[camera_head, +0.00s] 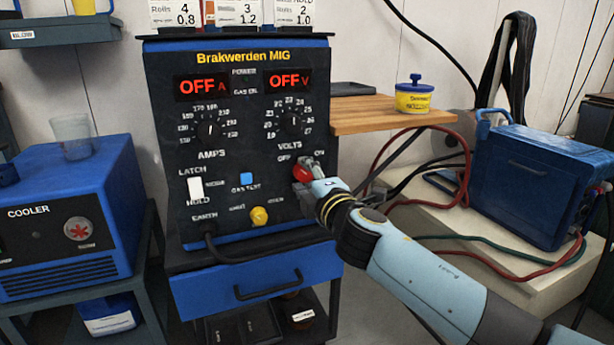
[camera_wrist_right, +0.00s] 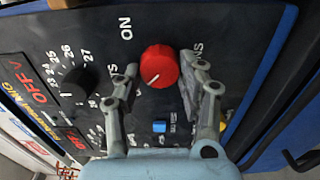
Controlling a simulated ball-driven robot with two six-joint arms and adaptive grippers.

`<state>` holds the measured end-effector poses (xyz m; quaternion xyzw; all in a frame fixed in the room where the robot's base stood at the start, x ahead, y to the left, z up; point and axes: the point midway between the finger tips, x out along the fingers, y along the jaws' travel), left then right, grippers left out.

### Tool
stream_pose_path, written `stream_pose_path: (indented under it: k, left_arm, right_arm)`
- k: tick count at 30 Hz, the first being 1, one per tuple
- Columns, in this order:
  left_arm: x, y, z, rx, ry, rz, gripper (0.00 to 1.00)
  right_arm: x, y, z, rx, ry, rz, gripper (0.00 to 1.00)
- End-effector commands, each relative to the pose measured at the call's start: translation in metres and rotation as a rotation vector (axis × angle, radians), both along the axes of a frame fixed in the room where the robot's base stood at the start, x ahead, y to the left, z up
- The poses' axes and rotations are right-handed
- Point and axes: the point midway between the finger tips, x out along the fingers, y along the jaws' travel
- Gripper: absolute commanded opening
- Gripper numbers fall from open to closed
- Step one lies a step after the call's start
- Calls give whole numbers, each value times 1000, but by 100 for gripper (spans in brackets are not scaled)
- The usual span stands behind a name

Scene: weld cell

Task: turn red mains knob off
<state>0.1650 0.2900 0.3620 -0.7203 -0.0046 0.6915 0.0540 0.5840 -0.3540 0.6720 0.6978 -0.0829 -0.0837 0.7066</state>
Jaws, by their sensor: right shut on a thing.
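The red mains knob (camera_head: 302,173) sits on the front panel of the welder (camera_head: 255,131), below the OFF and ON labels. In the right wrist view the red knob (camera_wrist_right: 160,66) is round, with a white pointer line aimed toward the lower left, the OFF side. My right gripper (camera_head: 309,174) is shut on the knob, with one finger on each side; it also shows in the right wrist view (camera_wrist_right: 160,82). The left finger hides the OFF label there. Both displays, AMPS (camera_head: 201,85) and VOLTS (camera_head: 289,80), read OFF. My left gripper is not in view.
A black volts dial (camera_head: 292,123), a blue gas test button (camera_head: 246,178) and a yellow knob (camera_head: 259,216) are near the red knob. A blue cooler (camera_head: 75,210) stands left. A wooden shelf (camera_head: 375,118) with a yellow tin (camera_head: 413,97) and a blue case (camera_head: 535,185) are right.

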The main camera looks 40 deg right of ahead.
Motion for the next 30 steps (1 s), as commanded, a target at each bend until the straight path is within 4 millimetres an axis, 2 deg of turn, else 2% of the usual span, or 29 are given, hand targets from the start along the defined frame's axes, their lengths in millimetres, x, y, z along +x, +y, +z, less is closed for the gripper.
stream_pose_path:
  k: [10, 11, 15, 25, 30]
  left_arm:
    - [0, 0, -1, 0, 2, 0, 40]
    - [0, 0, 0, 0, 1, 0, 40]
    - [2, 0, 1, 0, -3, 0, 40]
    - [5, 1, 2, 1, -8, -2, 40]
    - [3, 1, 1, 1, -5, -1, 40]
  right_arm:
    - [-1, 1, -2, -2, 4, 2, 8]
    - [-1, 1, -2, -2, 4, 2, 42]
    - [0, 0, -2, -1, 2, 1, 61]
    - [-3, 1, -1, -2, 1, 1, 62]
    - [-28, 7, -2, -2, 4, 2, 62]
